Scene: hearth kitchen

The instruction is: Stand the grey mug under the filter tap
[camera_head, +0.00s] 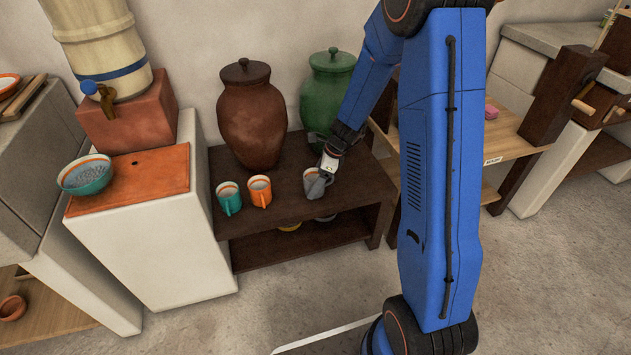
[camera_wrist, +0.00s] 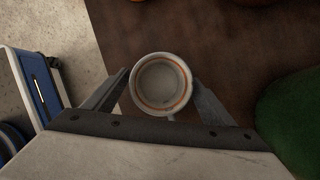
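The grey mug (camera_head: 314,188) stands upright near the front edge of a low dark wooden bench. In the wrist view I look down into the mug (camera_wrist: 161,84), which is pale inside with an orange ring; its handle is mostly hidden. My gripper (camera_head: 320,173) is down at the mug. In the wrist view its fingers (camera_wrist: 161,80) are open, one on either side of the mug, very close to its wall. The filter tap (camera_head: 100,92), with a blue knob, sticks out of the pale ribbed filter vessel (camera_head: 105,45) at the upper left.
An orange mug (camera_head: 260,190) and a teal mug (camera_head: 229,197) stand left of the grey mug on the bench (camera_head: 285,205). A brown jar (camera_head: 252,120) and green jar (camera_head: 327,88) stand behind. A patterned bowl (camera_head: 85,175) sits by the orange slab (camera_head: 140,178) below the tap.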

